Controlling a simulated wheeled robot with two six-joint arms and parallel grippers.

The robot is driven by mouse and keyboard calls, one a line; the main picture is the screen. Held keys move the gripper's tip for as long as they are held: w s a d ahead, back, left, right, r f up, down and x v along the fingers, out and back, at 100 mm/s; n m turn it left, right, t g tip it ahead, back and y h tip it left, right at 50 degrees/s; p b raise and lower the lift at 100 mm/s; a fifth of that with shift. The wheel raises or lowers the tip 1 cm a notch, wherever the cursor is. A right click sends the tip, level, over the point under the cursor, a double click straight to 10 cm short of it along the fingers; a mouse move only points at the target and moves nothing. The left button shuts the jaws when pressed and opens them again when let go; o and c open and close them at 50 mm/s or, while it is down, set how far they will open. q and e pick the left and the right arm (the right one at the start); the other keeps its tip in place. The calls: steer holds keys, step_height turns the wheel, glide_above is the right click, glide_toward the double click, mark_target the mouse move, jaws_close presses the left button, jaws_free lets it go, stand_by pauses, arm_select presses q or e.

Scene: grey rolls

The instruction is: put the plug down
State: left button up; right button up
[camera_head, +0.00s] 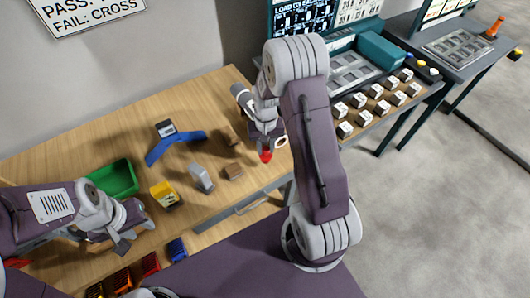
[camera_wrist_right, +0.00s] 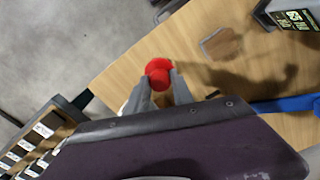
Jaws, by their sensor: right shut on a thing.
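The red plug (camera_head: 265,156) is in my right gripper (camera_head: 264,143), near the right end of the wooden table's front edge. In the right wrist view the plug (camera_wrist_right: 159,72) shows as a round red piece between the two grey fingertips (camera_wrist_right: 158,90), which are shut on it. Wood lies behind it in that view; I cannot tell its height above the table. My left gripper (camera_head: 126,241) is at the table's front left, apart from the plug; its finger gap is too small to read.
The wooden table (camera_head: 215,105) bears a blue angled part (camera_head: 176,143), a grey block (camera_head: 202,178), brown pieces (camera_head: 233,171), a green bin (camera_head: 116,179) and a yellow bin (camera_head: 164,196). Small coloured bins (camera_head: 150,264) line the front. Several labelled cubes (camera_head: 363,118) stand on the right bench.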

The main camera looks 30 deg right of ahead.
mark_target(266, 154)
steer(key=shift+s+f, duration=0.2)
step_height(266, 154, down, 3)
steer(key=shift+r, duration=0.1)
steer(key=shift+w+f, duration=0.25)
steer(key=shift+f, duration=0.2)
steer(key=shift+s, duration=0.1)
steer(key=o, duration=1.1)
steer(key=shift+c, duration=0.2)
